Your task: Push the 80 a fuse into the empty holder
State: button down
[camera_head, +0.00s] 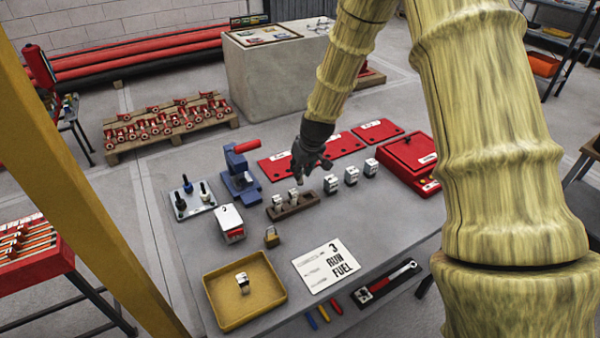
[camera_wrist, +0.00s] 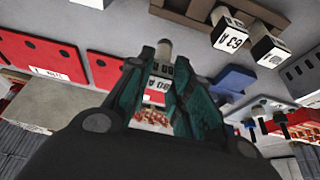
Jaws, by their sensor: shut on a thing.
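My gripper (camera_head: 312,162) hangs over the far side of the brown fuse rack. In the wrist view its teal fingers (camera_wrist: 165,85) are shut on a white fuse (camera_wrist: 158,78) marked 80 A. The held fuse is hard to make out in the head view. The brown rack (camera_head: 290,208) holds two white fuses at its left and middle, and its right end looks empty. In the wrist view the rack (camera_wrist: 185,12) shows with a fuse marked 63 A (camera_wrist: 232,38) and another fuse (camera_wrist: 266,50). The held fuse appears apart from the rack.
Several white fuses (camera_head: 351,175) stand in a row right of the rack. A blue press (camera_head: 240,180) stands to its left. A yellow tray (camera_head: 212,300) with one small white part, a padlock (camera_head: 271,237) and a white sign (camera_head: 326,266) lie nearer. Red plates (camera_head: 340,145) lie behind.

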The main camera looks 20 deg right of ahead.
jog(key=shift+w+f, duration=0.1)
jog(key=shift+w, duration=0.45)
jog(key=shift+d+f+p, duration=0.1)
jog(key=shift+f+p, duration=0.65)
jog(key=shift+f, duration=0.95)
jog(key=c, duration=1.3)
grip_release()
jog(key=shift+f, duration=0.1)
